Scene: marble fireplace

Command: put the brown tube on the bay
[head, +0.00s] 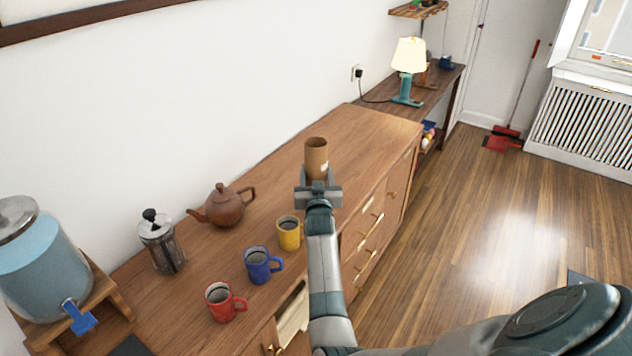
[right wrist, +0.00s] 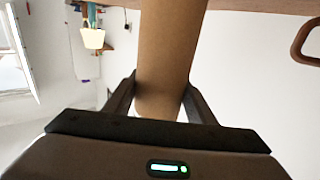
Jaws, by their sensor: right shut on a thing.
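The brown tube (head: 316,152) is an open-topped cardboard cylinder, upright over the right part of the wooden sideboard. My right gripper (head: 318,188) is shut on its lower part. In the right wrist view the tube (right wrist: 170,50) is between the two fingers of my right gripper (right wrist: 160,98). The gripper hides the tube's lower end in the head view, so I cannot tell if it touches the sideboard. Nothing in view is clearly marked as the bay. A dark flat thing (head: 131,346) is cut off at the bottom edge. My left gripper is not in view.
The sideboard (head: 370,125) is bare at its right end. A lamp (head: 408,60) stands beyond.

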